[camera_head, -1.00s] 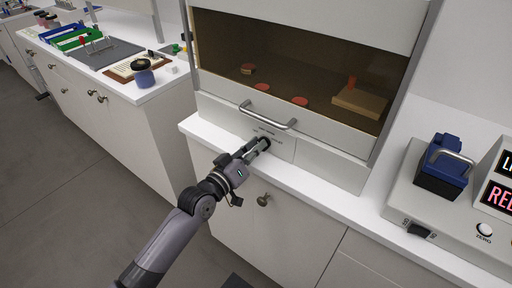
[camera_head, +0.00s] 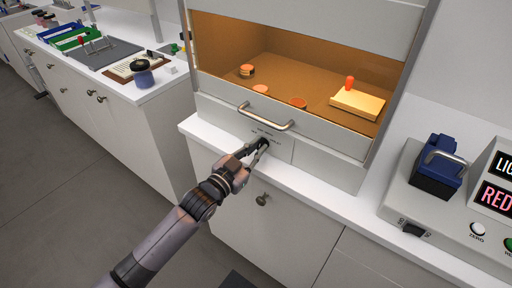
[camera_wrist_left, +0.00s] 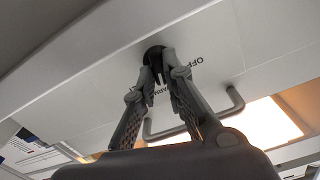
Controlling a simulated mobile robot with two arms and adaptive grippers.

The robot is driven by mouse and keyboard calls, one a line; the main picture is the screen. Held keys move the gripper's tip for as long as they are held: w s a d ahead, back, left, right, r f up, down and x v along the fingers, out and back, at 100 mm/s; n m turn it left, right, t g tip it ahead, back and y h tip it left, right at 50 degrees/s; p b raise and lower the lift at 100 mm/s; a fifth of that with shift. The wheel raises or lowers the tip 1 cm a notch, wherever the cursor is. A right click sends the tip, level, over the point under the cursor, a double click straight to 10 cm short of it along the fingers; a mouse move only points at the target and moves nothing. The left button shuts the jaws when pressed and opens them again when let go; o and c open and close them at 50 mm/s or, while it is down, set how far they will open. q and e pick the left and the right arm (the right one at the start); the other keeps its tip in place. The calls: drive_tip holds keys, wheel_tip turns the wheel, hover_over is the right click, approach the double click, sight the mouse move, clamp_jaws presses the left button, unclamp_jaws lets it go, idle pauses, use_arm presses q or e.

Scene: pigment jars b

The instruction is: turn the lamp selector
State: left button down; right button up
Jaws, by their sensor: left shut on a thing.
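The lamp selector is a small black knob (camera_wrist_left: 154,54) on the pale front panel below the cabinet window. In the left wrist view, letters "OFF" and part of another word are printed beside it. My left gripper (camera_head: 262,147) reaches the panel from the lower left. In the left wrist view its two fingers (camera_wrist_left: 158,72) are closed on the knob, one on each side. The fingers hide part of the knob, so its exact setting cannot be told. The cabinet interior (camera_head: 290,72) is lit warm orange. My right gripper is not in view.
A metal bar handle (camera_head: 266,117) sits just above the knob. The cabinet holds orange-topped discs (camera_head: 298,103) and a yellowish block (camera_head: 358,103). A device with a blue part (camera_head: 436,167) stands on the right counter. A round door knob (camera_head: 262,199) is below.

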use_arm(q)
drive_tip(key=shift+f+m, duration=0.1)
drive_tip(key=shift+m, duration=0.5)
drive_tip(key=c, duration=1.7)
unclamp_jaws()
drive_tip(key=shift+o, duration=0.2)
drive_tip(key=v, duration=1.2)
